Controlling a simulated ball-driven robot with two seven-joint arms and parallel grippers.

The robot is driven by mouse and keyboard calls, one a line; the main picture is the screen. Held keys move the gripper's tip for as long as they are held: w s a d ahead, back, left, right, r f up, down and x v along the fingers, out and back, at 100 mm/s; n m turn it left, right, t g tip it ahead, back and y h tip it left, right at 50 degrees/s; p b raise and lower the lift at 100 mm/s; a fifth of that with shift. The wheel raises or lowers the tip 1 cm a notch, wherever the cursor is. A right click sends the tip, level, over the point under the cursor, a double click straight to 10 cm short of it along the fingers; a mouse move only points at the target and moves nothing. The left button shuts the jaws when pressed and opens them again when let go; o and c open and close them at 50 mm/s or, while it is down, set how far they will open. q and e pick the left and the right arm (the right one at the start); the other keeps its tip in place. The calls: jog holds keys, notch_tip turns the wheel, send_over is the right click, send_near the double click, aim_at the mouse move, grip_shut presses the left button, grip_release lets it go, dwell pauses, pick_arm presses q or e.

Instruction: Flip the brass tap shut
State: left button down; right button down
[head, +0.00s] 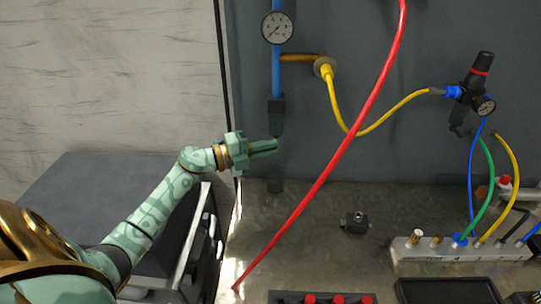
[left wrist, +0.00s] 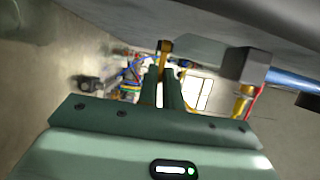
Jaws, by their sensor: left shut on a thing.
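My left gripper (head: 275,146) reaches in from the left to just below the dark valve block (head: 276,111) at the lower end of the blue pipe. In the left wrist view its two green fingers (left wrist: 168,90) are close together and shut on a narrow brass-coloured piece, which looks like the brass tap's lever (left wrist: 165,46). The lever's end shows at the fingertips, against the grey panel. The valve block (left wrist: 248,66) stands to the right of the fingers there. In the head view the fingers hide the lever. My right gripper is in neither view.
A red hose (head: 345,150) hangs slantwise right of my gripper. A gauge (head: 277,27), a yellow hose (head: 345,122) and a black regulator (head: 477,75) are on the panel. A white manifold (head: 455,250) and a small dark fitting (head: 354,221) are on the bench.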

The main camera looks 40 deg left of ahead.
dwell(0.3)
pick_arm(q)
jog(key=c, duration=1.8)
grip_release()
jog(key=shift+a, duration=0.1)
jog(key=shift+c, duration=0.2)
jog(key=v, duration=1.6)
jog(key=shift+a, duration=0.3)
